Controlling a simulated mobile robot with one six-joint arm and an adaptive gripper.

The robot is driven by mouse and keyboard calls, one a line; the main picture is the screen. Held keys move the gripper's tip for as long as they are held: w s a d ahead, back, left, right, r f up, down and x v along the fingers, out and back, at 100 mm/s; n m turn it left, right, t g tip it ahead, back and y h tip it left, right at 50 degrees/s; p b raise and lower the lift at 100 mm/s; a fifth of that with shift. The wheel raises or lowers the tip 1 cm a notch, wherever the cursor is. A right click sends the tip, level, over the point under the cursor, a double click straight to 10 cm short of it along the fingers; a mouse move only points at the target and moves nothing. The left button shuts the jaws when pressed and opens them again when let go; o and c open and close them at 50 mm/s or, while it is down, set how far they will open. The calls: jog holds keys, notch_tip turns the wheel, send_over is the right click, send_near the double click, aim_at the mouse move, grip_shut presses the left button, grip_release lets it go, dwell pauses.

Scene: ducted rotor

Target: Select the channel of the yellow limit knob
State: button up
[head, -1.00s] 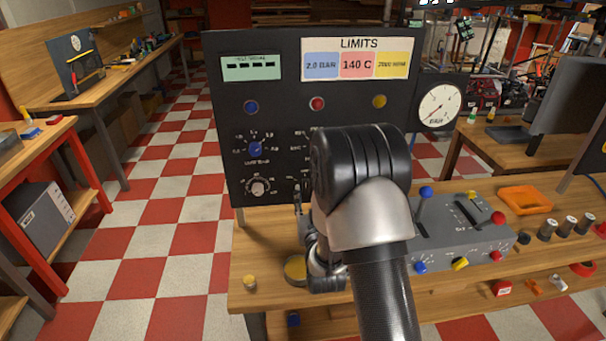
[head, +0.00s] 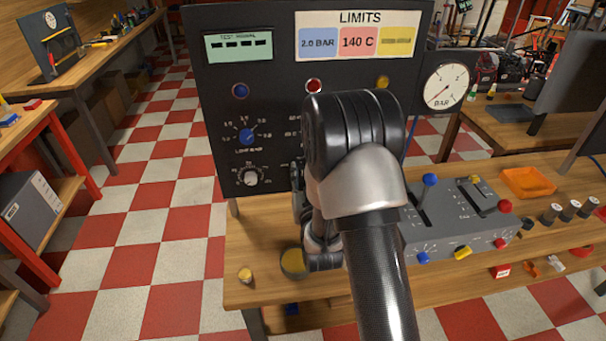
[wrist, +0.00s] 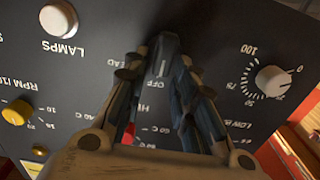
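The yellow limit knob (wrist: 16,112), beside RPM lettering, is at the left edge of the upside-down wrist view. In the head view my arm hides it. A dark selector knob (wrist: 164,50) with OFF lettering below it is at the top centre of the wrist view. My gripper (wrist: 161,66) has its fingertips on either side of this selector; whether they press on it I cannot tell. In the head view only a bit of my gripper (head: 298,190) shows beside my arm, at the black panel (head: 225,120). A sliver of red shows behind one finger.
A white LAMPS knob (wrist: 58,19) and a white dial (wrist: 273,80) flank the selector. The blue limit knob (head: 246,136) is on the panel's left.

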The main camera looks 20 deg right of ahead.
grip_shut()
jog(key=shift+n, duration=0.3)
jog(key=n, duration=0.3)
jog(key=a+n, duration=0.1)
jog(key=n, duration=0.3)
jog(key=f+n, duration=0.1)
jog(key=n, duration=0.3)
jog(key=shift+w+a, duration=0.25)
jog(key=shift+a, duration=0.1)
jog(key=shift+n, duration=0.3)
jog(key=shift+o, duration=1.9)
grip_release()
jog(key=shift+s, duration=0.1)
